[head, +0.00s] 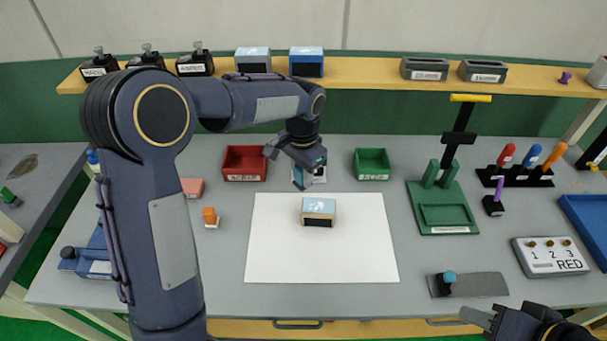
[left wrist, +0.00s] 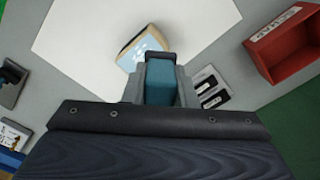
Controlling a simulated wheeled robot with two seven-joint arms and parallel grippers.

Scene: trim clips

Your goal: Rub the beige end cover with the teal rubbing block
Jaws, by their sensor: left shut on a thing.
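The beige end cover (head: 319,221) sits on the white sheet (head: 281,262) in the middle of the table. Its top is pale blue with whitish patches and its front has a dark opening. It also shows in the left wrist view (left wrist: 131,42), just beyond the fingertips. My left gripper (head: 302,170) is behind the cover in the head view and apart from it. It is shut on the teal rubbing block (left wrist: 160,84), which is mostly hidden in the head view. My right gripper (head: 484,318) is at the lower right, away from the cover; its jaw gap is unclear.
A red bin (head: 245,163) and a green bin (head: 372,164) stand behind the sheet. An orange-topped piece (head: 210,217) stands left of it. A green stand (head: 441,209) and a grey plate with a blue knob (head: 468,285) are to the right. The sheet around the cover is clear.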

